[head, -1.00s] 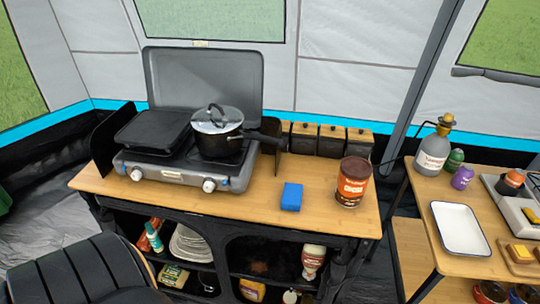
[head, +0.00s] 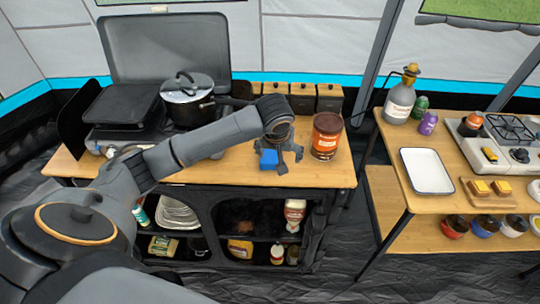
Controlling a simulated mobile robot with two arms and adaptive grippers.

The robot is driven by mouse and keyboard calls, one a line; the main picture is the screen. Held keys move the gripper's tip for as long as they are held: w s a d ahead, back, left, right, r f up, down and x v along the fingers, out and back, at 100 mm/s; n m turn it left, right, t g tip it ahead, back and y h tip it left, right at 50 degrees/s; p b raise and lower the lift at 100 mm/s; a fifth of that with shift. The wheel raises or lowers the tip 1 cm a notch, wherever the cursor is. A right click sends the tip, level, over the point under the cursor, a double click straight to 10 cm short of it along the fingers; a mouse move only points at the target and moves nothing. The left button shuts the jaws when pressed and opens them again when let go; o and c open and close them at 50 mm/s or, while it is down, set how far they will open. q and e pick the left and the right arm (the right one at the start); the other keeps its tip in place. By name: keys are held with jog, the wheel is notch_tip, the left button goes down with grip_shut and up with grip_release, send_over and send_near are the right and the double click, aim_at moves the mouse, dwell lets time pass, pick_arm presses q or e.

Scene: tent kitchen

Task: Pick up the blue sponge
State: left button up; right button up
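The blue sponge (head: 268,159) lies on the wooden top of the kitchen stand (head: 225,174), near its front edge and left of a brown-and-orange tin. My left arm reaches in from the left across the stand. My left gripper (head: 280,156) is above and just in front of the sponge, with its fingers spread apart and pointing down. The fingers partly cover the sponge, and I cannot tell whether they touch it. My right gripper is out of view.
The tin (head: 326,136) stands close to the right of my gripper. A pot (head: 188,100) sits on the camp stove behind my arm. Several wood-lidded canisters (head: 302,98) line the back. A side table with a white tray (head: 426,171) stands at the right.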

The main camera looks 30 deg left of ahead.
pick_arm(q)
jog(key=w+a+r+n, duration=0.1)
jog(key=a+r+n, duration=0.1)
jog(key=a+r, duration=0.2)
jog(key=p, duration=0.1)
send_near(270, 154)
jog(key=f, duration=0.2)
jog(key=shift+w+d+f+y, duration=0.2)
jog(key=shift+w+f+y, duration=0.1)
jog(key=shift+y, duration=0.1)
jog(key=shift+w+a+f, duration=0.15)
jog(key=shift+w+f, duration=0.05)
jog(key=shift+f, duration=0.3)
jog(key=shift+w+a+f, duration=0.1)
jog(key=shift+f, duration=0.05)
jog(key=p+x, duration=0.1)
jog(key=x, duration=0.3)
jog(key=shift+w+a+p, duration=0.2)
jog(key=shift+w+p, duration=0.05)
jog(key=shift+p, duration=0.05)
jog(key=shift+w+f, duration=0.1)
jog(key=shift+f, duration=0.15)
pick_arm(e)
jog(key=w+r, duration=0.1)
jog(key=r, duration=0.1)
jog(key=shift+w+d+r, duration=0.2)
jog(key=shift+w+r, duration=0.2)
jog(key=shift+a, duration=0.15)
